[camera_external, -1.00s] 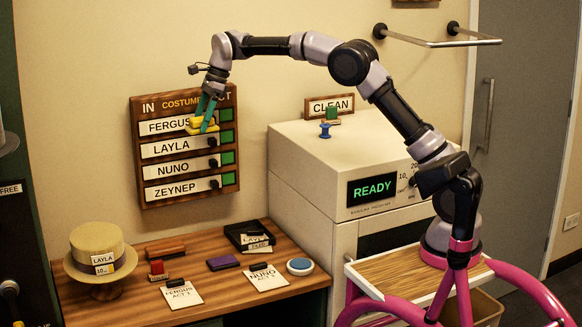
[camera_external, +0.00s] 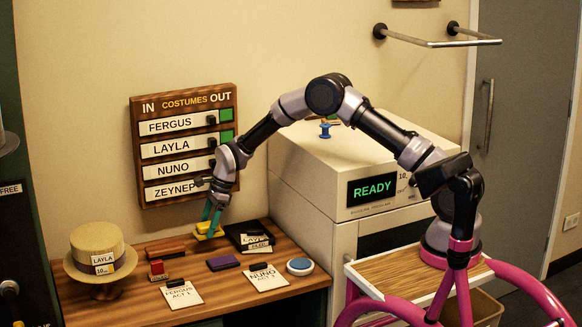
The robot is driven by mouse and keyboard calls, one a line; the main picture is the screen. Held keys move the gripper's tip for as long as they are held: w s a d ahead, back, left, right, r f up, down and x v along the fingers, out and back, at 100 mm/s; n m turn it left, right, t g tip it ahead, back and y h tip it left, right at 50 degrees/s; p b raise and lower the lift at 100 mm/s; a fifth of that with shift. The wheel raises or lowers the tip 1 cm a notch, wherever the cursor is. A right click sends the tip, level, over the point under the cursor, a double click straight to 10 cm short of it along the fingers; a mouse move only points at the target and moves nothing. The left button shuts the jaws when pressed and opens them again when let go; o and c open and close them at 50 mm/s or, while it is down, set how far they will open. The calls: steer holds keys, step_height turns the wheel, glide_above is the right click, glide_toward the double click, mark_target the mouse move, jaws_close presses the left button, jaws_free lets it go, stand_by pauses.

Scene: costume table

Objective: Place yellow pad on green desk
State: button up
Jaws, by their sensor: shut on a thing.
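The yellow pad (camera_external: 205,230) is held in my gripper (camera_external: 210,219), whose green fingers are shut on it. It is at the back of the desk, between the brown block and the black tray. I cannot tell whether its underside touches the top. The desk (camera_external: 225,298) has a brown wooden top; its front below is dark, and a dark green panel stands at its left.
On the desk are a brown block (camera_external: 165,252), a purple pad (camera_external: 223,263), a black tray (camera_external: 243,234), a round blue-topped pad (camera_external: 300,266), paper cards and a hat (camera_external: 97,245) on a stand. A white machine (camera_external: 300,180) stands right. The front strip is clear.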

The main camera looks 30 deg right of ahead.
mark_target(205, 253)
steer(key=shift+f, duration=3.05)
steer(key=shift+f, duration=0.1)
steer(key=o, duration=1.5)
steer(key=shift+f, duration=0.1)
steer(key=shift+c, duration=0.2)
steer(key=v, duration=1.2)
steer(key=shift+r, duration=0.35)
